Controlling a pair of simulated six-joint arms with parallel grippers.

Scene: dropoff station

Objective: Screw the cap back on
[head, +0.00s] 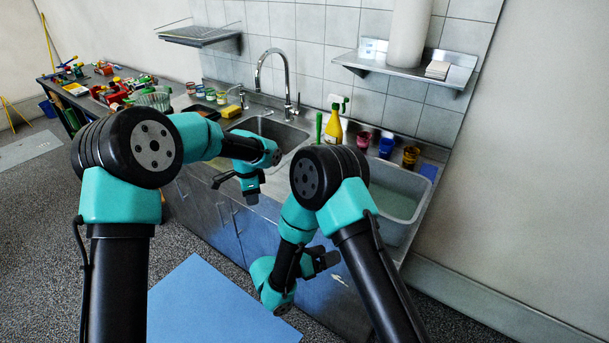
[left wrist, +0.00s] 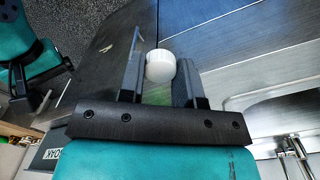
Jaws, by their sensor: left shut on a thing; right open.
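A round white cap (left wrist: 160,66) sits between the two fingers of my left gripper in the left wrist view. My left gripper (head: 236,190) is shut on it, over the front edge of the counter near the left sink. The cap cannot be made out in the head view. A pale green patch shows behind the cap in the left wrist view; I cannot tell what it is. My right gripper (head: 322,262) is open and low in front of the cabinet. No open bottle can be identified for certain.
A yellow spray bottle (head: 333,124), a green bottle (head: 318,127) and red, blue and brown cups (head: 387,145) stand behind the sinks. The right basin (head: 400,201) is grey. Jars, a yellow sponge (head: 231,111) and tools crowd the counter at left. A blue mat (head: 205,305) lies on the floor.

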